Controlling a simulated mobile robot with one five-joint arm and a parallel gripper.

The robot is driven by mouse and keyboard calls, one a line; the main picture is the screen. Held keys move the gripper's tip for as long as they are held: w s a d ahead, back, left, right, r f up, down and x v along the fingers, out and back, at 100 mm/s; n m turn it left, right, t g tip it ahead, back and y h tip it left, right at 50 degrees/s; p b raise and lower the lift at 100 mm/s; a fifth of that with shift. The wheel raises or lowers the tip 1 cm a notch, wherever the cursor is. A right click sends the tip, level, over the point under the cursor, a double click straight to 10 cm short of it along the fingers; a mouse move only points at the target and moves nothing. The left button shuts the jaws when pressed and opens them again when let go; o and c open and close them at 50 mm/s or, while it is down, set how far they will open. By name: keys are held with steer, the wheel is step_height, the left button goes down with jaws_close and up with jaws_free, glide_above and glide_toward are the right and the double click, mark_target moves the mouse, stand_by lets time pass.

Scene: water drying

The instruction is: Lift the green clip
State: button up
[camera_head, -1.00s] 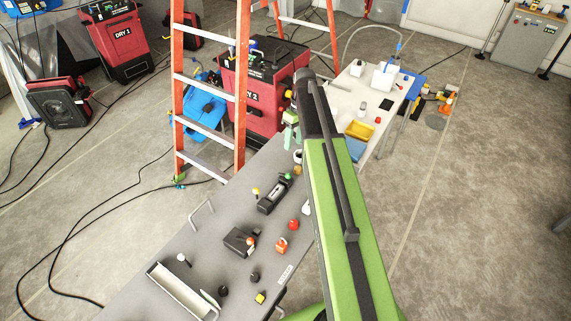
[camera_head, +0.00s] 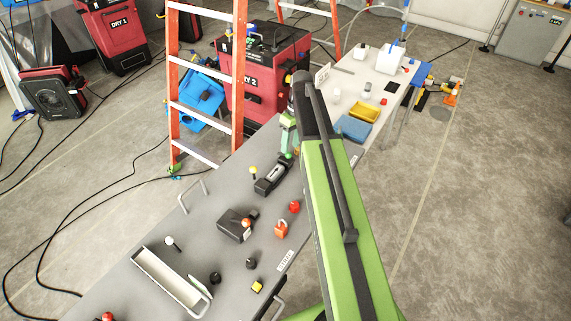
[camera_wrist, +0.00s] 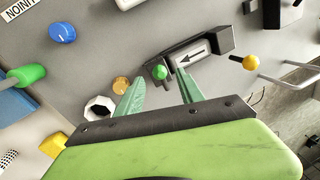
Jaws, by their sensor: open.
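A small green round-headed piece (camera_wrist: 160,72), which I take for the green clip, is by the near end of a black device (camera_wrist: 205,55) with a white arrow plate. My gripper (camera_wrist: 160,86) is open, with its green fingers apart. In the wrist view the green head appears between the two fingertips; I cannot tell the height gap. In the head view my gripper (camera_head: 288,145) is over the grey bench, just beyond the black device (camera_head: 272,179), and the clip is mostly hidden there. A second green, rounded piece (camera_wrist: 27,75) lies at the left of the wrist view.
A yellow knob on a stem (camera_wrist: 250,63) stands beside the device. A white hex nut (camera_wrist: 99,107), an orange disc (camera_wrist: 121,84) and a blue knob (camera_wrist: 62,33) lie nearby. An orange ladder (camera_head: 205,80) and a red dryer (camera_head: 265,75) stand behind the bench.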

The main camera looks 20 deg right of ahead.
mark_target(289, 153)
steer(key=f+b, duration=0.1)
steer(key=f, duration=0.1)
steer(key=f+b, duration=0.1)
steer(key=f, duration=0.1)
steer(key=shift+s+a+f+b, duration=0.1)
steer(key=shift+s+a+b, duration=0.05)
steer(key=shift+a+b, duration=0.2)
jaws_close()
